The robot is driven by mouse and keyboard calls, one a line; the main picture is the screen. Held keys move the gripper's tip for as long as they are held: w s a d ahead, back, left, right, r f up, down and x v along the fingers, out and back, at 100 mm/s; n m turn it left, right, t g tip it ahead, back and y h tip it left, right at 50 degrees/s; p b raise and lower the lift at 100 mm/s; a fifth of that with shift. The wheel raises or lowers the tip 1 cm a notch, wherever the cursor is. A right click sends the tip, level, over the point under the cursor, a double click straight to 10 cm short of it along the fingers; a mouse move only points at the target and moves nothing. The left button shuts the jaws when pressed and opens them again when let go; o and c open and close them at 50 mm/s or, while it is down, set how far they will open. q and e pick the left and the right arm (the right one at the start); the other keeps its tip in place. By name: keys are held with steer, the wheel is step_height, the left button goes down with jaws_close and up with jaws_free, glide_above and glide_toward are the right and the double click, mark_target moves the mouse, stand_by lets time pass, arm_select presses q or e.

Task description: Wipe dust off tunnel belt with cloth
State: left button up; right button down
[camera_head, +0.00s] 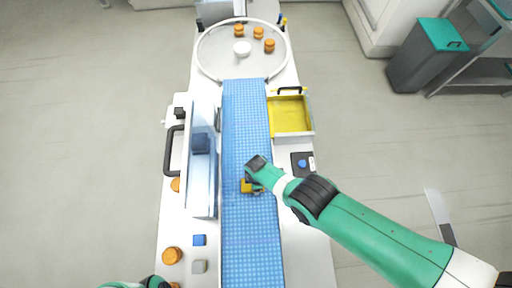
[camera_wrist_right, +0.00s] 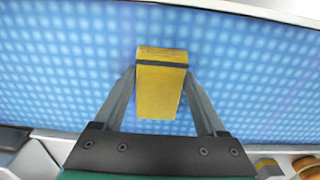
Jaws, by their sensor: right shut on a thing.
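The blue dotted belt (camera_head: 245,120) runs lengthwise down the middle of the white machine and also fills much of the right wrist view (camera_wrist_right: 60,70). My right gripper (camera_head: 251,184) is over the belt's middle, shut on a yellow block-like thing (camera_wrist_right: 160,90) with a dark band, which I take for the cloth. Both fingers press its sides; I cannot tell whether it touches the belt. It also shows in the head view (camera_head: 246,186). I cannot make out dust for certain. Part of my left arm shows at the bottom left; its gripper is out of frame.
A clear-sided white housing (camera_head: 203,185) stands along the belt's left side. A yellow tray (camera_head: 290,115) sits to the right.

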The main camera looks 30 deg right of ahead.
mark_target(258, 207)
steer(key=shift+s+a+f, duration=0.1)
steer(key=shift+s, duration=0.25)
steer(key=shift+s+a+p, duration=0.15)
steer(key=shift+s+p, duration=0.2)
steer(key=shift+p, duration=0.1)
steer(key=shift+s+a+p, duration=0.35)
steer(key=shift+s+p, duration=0.2)
steer(key=shift+s, duration=0.05)
steer(key=shift+s+a+p, duration=0.35)
steer(key=shift+s+p, duration=0.15)
steer(key=shift+s, duration=0.1)
steer(key=shift+s+a, duration=0.2)
steer(key=shift+s, duration=0.1)
steer(key=shift+s+a+r+p, duration=0.2)
steer(key=shift+s+p, duration=0.1)
steer(key=shift+p, duration=0.2)
steer(key=shift+s+a+r+p, duration=0.1)
steer(key=shift+s+a+p, duration=0.3)
steer(key=shift+s, duration=0.2)
steer(key=shift+s+a+p, duration=0.3)
steer(key=shift+s+p, duration=0.15)
steer(key=shift+s, duration=0.1)
steer(key=shift+s+a, duration=0.15)
steer(key=shift+s, duration=0.05)
